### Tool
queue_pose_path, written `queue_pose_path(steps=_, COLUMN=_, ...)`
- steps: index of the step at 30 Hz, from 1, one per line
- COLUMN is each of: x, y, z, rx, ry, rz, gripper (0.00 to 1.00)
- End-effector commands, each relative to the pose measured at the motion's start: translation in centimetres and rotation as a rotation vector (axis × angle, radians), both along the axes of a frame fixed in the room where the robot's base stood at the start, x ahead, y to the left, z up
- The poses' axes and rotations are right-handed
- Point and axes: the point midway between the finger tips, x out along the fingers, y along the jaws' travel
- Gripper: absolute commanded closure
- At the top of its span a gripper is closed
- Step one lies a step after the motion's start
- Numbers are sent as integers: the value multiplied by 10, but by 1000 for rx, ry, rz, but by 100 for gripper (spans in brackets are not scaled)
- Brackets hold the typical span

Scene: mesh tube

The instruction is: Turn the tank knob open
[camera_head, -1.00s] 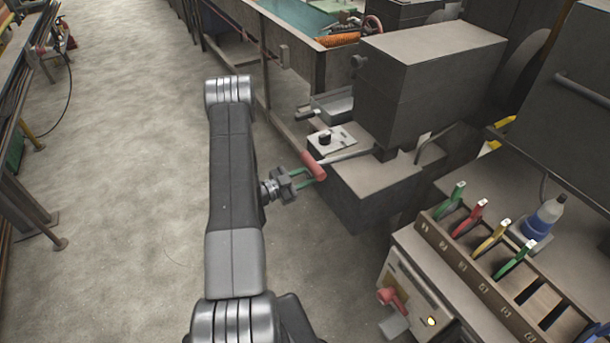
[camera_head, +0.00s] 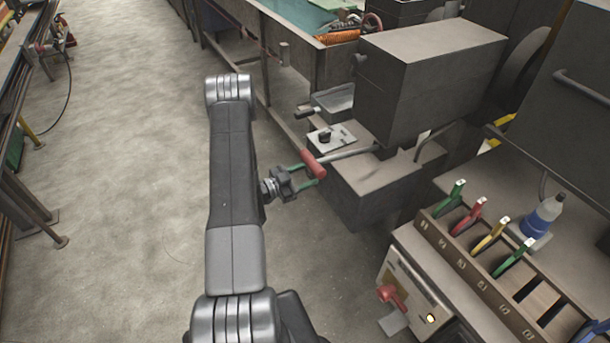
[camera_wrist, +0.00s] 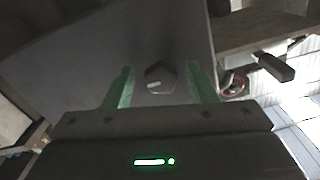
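A small dark faceted knob (camera_wrist: 159,77) with a pale mark shows in the wrist view. It sits on a dark grey flat face (camera_wrist: 130,50). My gripper (camera_wrist: 161,84) is open, with one green finger on each side of the knob. I see gaps beside the knob, and cannot tell how deep the fingers reach over it. In the head view my gripper (camera_head: 307,175) points right at the side of the dark grey box (camera_head: 350,205), beneath a red-handled lever (camera_head: 313,164). The knob is hidden in the head view.
Another black knob (camera_head: 325,137) sits on a pale plate on top. The red lever handle overlaps my upper finger in the head view. A tool rack (camera_head: 487,275) and bottle (camera_head: 542,217) stand at right. A red switch (camera_head: 390,295) is below. The floor (camera_head: 120,200) at left is clear.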

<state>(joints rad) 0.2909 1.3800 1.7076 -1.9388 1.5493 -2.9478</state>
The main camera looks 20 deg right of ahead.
Motion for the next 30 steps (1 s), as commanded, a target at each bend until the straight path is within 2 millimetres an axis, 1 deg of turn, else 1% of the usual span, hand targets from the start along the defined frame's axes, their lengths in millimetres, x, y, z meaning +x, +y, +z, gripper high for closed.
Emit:
queue_pose_path(steps=7, x=1, y=2, z=1, rx=-1, ry=-2, rz=1, gripper=48)
queue_pose_path(steps=11, x=1, y=13, z=0, rx=-1, ry=-1, rz=5, gripper=48)
queue_pose_path(steps=14, x=0, y=28, z=0, rx=-1, ry=-1, rz=6, gripper=48)
queue_pose_path(steps=24, x=-6, y=89, z=0, rx=-1, ry=0, rz=6, gripper=48)
queue_pose_path(steps=30, x=-8, y=119, z=0, rx=-1, ry=-2, rz=5, gripper=48)
